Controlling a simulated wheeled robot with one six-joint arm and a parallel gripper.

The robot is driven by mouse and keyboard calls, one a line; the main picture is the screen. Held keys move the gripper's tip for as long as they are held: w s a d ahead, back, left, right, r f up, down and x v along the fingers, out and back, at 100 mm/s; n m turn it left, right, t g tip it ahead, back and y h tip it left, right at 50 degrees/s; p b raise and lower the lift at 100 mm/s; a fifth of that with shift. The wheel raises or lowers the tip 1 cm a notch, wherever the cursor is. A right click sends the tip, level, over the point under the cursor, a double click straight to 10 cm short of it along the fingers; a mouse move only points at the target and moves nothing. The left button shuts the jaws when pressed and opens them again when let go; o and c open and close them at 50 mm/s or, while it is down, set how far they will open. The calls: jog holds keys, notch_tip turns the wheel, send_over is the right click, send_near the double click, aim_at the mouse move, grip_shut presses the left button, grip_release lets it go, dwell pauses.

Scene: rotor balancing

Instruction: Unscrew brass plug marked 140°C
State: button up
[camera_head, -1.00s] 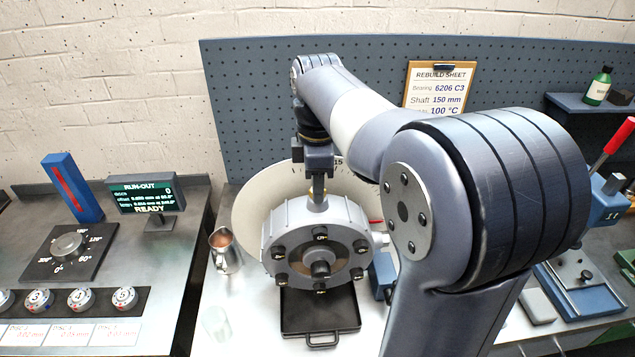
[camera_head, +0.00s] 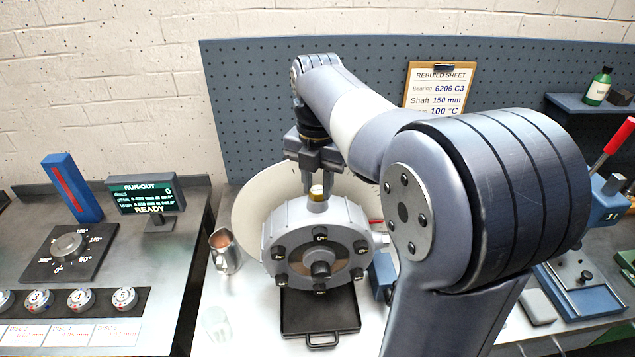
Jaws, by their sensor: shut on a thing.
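The brass plug (camera_head: 317,190) shows as a small gold piece on top of the grey round housing (camera_head: 318,226). My gripper (camera_head: 317,186) points straight down over the housing and is shut on the brass plug. Its fingers stand on either side of the plug. The plug's marking cannot be read at this size, and I cannot tell whether the plug is still threaded in the housing.
A black drip tray (camera_head: 320,312) lies under the housing, and a metal jug (camera_head: 223,252) stands to its left. A large pale dial (camera_head: 250,210) is behind. The run-out display (camera_head: 146,194) reads READY. A clipboard sheet (camera_head: 436,88) hangs on the pegboard.

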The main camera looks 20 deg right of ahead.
jog(key=shift+n, duration=0.3)
jog(key=n, duration=0.5)
dwell(0.4)
jog(key=o, duration=1)
